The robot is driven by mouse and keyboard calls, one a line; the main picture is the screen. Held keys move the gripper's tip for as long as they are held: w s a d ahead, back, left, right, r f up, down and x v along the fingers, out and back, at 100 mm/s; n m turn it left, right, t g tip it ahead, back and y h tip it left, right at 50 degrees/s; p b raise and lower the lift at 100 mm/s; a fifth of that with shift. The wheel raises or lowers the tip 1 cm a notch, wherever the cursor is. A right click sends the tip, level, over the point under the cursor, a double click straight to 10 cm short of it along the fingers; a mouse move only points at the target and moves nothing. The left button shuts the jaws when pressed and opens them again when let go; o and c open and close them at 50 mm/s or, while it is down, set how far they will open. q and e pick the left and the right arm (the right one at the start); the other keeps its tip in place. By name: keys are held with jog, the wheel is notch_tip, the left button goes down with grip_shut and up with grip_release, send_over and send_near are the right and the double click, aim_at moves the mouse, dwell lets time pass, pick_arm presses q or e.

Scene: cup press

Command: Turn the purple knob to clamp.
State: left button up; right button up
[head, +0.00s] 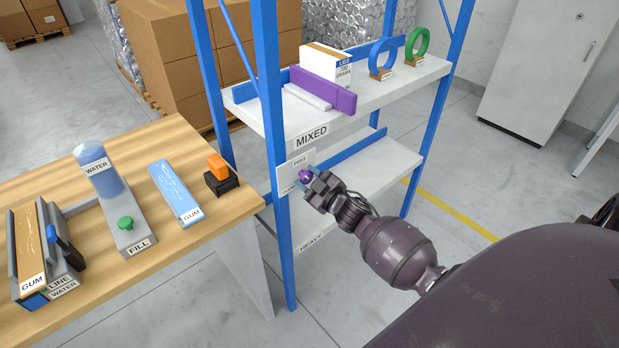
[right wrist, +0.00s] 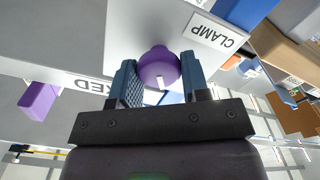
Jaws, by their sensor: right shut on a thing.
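The purple knob (head: 305,176) sits on a white panel (head: 298,162) on the front of the blue shelf rack. The panel reads FREE above the knob and has a partly hidden label at lower left. My right gripper (head: 311,179) is at the knob. In the right wrist view the round knob (right wrist: 158,66) is between the two blue finger pads, which are shut on it. A short white mark on the knob points toward my gripper's palm. The CLAMP label (right wrist: 215,36) is to the right of the knob there. My left gripper is not in view.
The upper shelf, marked MIXED, holds a purple bar (head: 340,98), a white box (head: 326,64), a blue ring (head: 381,60) and a green ring (head: 418,45). A wooden table (head: 120,155) with several devices stands at left. A rack post (head: 276,210) is close beside the gripper.

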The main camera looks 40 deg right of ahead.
jog(key=n, duration=0.5)
jog(key=shift+f+n, duration=0.1)
jog(key=shift+n, duration=0.2)
jog(key=n, duration=0.5)
jog(key=shift+a+f+n+b, duration=0.1)
jog(key=shift+n+b, duration=0.3)
jog(key=o, duration=0.9)
jog(key=shift+s, duration=0.1)
jog(key=s, duration=0.7)
jog(key=s+d, duration=0.1)
jog(key=s, duration=0.2)
jog(key=shift+s, duration=0.3)
